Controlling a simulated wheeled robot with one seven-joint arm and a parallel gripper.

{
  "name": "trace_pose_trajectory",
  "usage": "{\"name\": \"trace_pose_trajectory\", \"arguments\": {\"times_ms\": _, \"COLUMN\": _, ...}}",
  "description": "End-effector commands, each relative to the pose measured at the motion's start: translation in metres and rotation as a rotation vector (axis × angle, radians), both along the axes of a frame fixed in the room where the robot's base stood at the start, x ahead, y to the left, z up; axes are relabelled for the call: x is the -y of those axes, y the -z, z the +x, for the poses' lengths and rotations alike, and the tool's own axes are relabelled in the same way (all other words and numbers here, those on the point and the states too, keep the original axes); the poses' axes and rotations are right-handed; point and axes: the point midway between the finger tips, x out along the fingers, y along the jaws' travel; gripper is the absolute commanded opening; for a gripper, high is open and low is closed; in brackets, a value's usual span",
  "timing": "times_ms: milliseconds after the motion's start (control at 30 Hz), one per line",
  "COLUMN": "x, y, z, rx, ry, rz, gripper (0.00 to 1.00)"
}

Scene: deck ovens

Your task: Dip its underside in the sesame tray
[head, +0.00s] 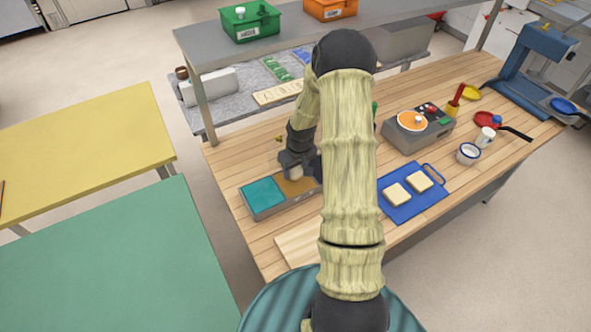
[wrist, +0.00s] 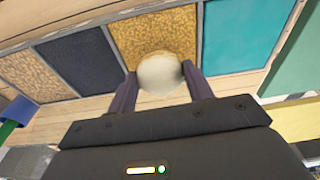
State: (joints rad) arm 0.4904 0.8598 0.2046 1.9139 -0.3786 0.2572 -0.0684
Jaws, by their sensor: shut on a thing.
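My gripper (wrist: 158,88) is shut on a pale, round dough ball (wrist: 159,76), one finger on each side. The ball is over the golden speckled compartment (wrist: 183,32) of a long tray. The ball's far edge looks tan; I cannot tell whether it touches the seeds. In the wrist view a dark compartment (wrist: 80,62) and a coarser tan one (wrist: 28,77) lie to the left, and a teal one (wrist: 233,32) to the right. In the head view my gripper (head: 295,172) is low over the tray (head: 285,207), whose right part is hidden behind my arm.
A blue board (head: 408,209) with two pale square slices lies to the right of my arm. Behind it stand a grey appliance (head: 405,137) with an orange disc and a white cup (head: 468,153). A shelf (head: 285,43) with green and orange bins overhangs the back of the table.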

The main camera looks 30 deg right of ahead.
Motion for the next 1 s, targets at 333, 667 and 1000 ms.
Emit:
{"name": "trace_pose_trajectory", "arguments": {"times_ms": 333, "x": 0.0, "y": -0.026, "z": 0.0, "rx": 0.001, "ry": 0.001, "rz": 0.0, "gripper": 0.27}}
{"name": "trace_pose_trajectory", "arguments": {"times_ms": 667, "x": 0.0, "y": -0.047, "z": 0.001, "rx": 0.002, "ry": 0.002, "rz": 0.0, "gripper": 0.27}}
{"name": "trace_pose_trajectory", "arguments": {"times_ms": 1000, "x": 0.0, "y": -0.052, "z": 0.0, "rx": 0.001, "ry": 0.001, "rz": 0.0, "gripper": 0.27}}
